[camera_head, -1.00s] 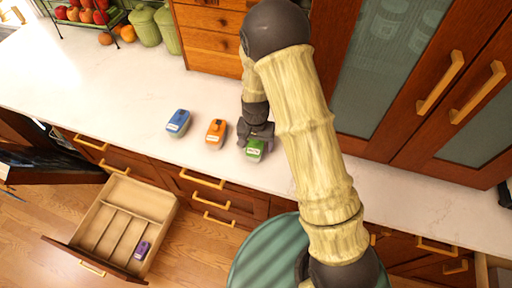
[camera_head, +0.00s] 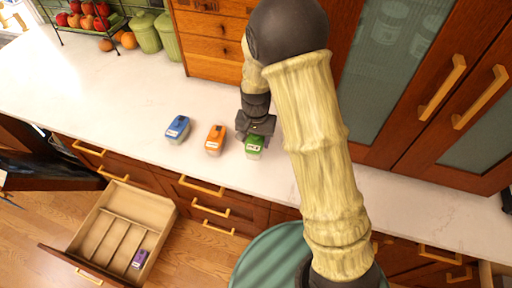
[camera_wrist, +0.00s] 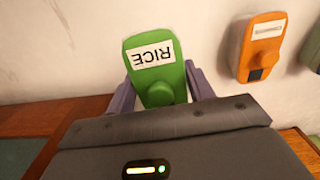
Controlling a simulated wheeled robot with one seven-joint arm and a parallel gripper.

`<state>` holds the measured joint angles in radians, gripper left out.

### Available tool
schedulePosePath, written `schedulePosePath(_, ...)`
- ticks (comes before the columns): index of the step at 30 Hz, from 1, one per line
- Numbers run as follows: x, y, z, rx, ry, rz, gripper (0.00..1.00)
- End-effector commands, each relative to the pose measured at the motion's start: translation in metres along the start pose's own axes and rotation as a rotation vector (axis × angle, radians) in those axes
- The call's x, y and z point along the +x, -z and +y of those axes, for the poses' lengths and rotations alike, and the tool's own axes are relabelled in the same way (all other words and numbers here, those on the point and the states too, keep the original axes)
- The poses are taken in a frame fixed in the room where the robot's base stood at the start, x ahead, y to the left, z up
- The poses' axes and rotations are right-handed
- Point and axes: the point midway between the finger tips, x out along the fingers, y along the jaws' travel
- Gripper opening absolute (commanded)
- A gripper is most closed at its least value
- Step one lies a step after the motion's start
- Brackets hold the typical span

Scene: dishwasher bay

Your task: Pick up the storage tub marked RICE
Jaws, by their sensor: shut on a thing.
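The storage tub marked RICE has a green lid with a white label; it fills the middle of the wrist view (camera_wrist: 150,62), where the label reads upside down. In the head view the green tub (camera_head: 254,146) is at the front part of the white counter, right of the orange tub. My gripper (camera_head: 254,130) is shut on the green tub, with a finger on each side of it, also seen in the wrist view (camera_wrist: 160,90). The tub's underside is hidden, so I cannot tell whether it touches the counter.
An orange tub (camera_head: 215,139) and a blue tub (camera_head: 178,129) stand to the left on the counter (camera_head: 110,90). A purple tub (camera_head: 139,259) lies in the open drawer (camera_head: 106,220) below. Glass-door cabinets (camera_head: 385,70) rise at the right. Green canisters (camera_head: 146,27) stand at the back.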

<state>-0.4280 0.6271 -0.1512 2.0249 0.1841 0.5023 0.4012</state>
Motion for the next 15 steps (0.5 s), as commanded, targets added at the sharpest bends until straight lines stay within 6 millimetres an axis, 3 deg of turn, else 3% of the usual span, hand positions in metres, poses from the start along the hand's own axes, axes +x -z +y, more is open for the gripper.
schedulePosePath(6, -0.034, 0.001, -0.001, -0.001, 0.003, 0.004, 0.22)
schedulePosePath(15, -0.043, 0.0, 0.0, 0.001, 0.0, 0.0, 0.22)
